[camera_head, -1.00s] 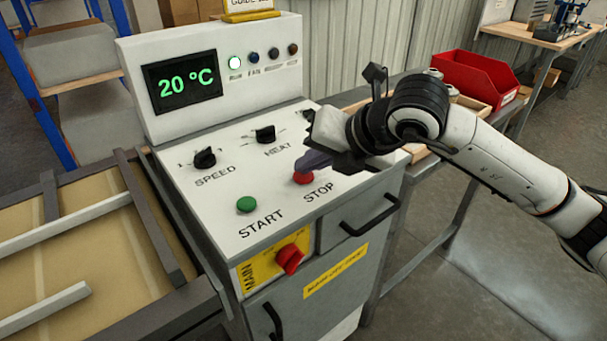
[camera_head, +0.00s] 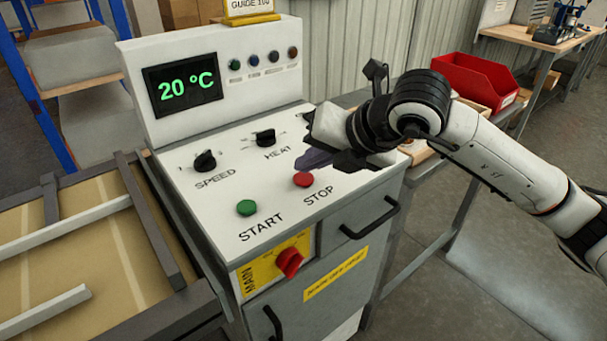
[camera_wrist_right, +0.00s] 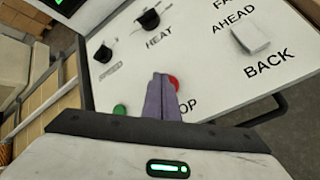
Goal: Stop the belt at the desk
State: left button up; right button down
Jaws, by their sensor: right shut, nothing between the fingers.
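The control desk (camera_head: 210,236) has a white sloped top with a red STOP button (camera_head: 303,180) and a green START button (camera_head: 246,208). The RUN lamp (camera_head: 235,65) is dark. The belt (camera_head: 75,240), tan with pale stripes, runs at the left of the desk. My right gripper (camera_head: 306,162) is shut and empty, its purple fingers just behind and above the STOP button, apparently clear of it. In the right wrist view the STOP button (camera_wrist_right: 174,83) is partly hidden behind the fingers (camera_wrist_right: 160,80). My left gripper is not in view.
The display (camera_head: 186,84) reads 20 °C. Black SPEED (camera_head: 204,161) and HEAT (camera_head: 265,136) knobs are on the desk top, and a red main switch (camera_head: 289,262) is on its front. A red bin (camera_head: 475,82) stands behind my right arm.

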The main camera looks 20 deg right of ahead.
aim_at(309, 181)
jog(key=shift+r, duration=0.2)
jog(key=shift+r+p, duration=1.4)
jog(key=shift+r, duration=1.15)
